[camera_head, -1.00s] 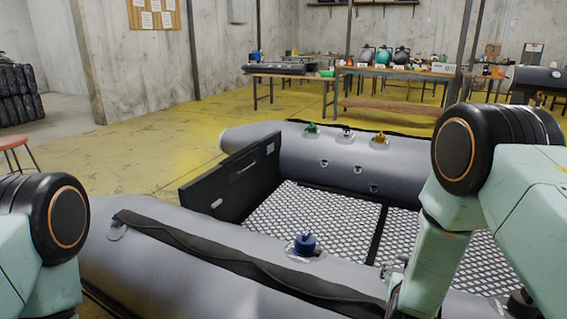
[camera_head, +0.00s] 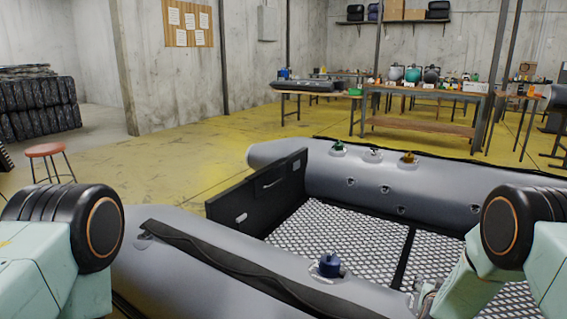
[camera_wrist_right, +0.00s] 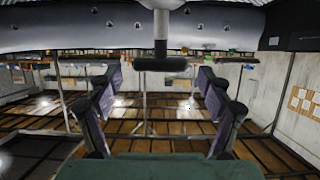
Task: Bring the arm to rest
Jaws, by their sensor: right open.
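My right arm (camera_head: 525,235) comes in from the right in the head view, its black joint low over the near right part of the grey inflatable boat (camera_head: 205,260). In the right wrist view my right gripper (camera_wrist_right: 158,92) is open, its two fingers wide apart with nothing between them. A grey tube (camera_wrist_right: 60,30) crosses the top of that view. My left arm (camera_head: 60,255) stands at the left edge in the head view; its gripper is out of sight.
A blue valve piece (camera_head: 329,265) stands on the near tube. A black board (camera_head: 258,188) spans the boat's end. A red stool (camera_head: 48,152) and workbenches (camera_head: 420,130) stand beyond, with open yellow floor between.

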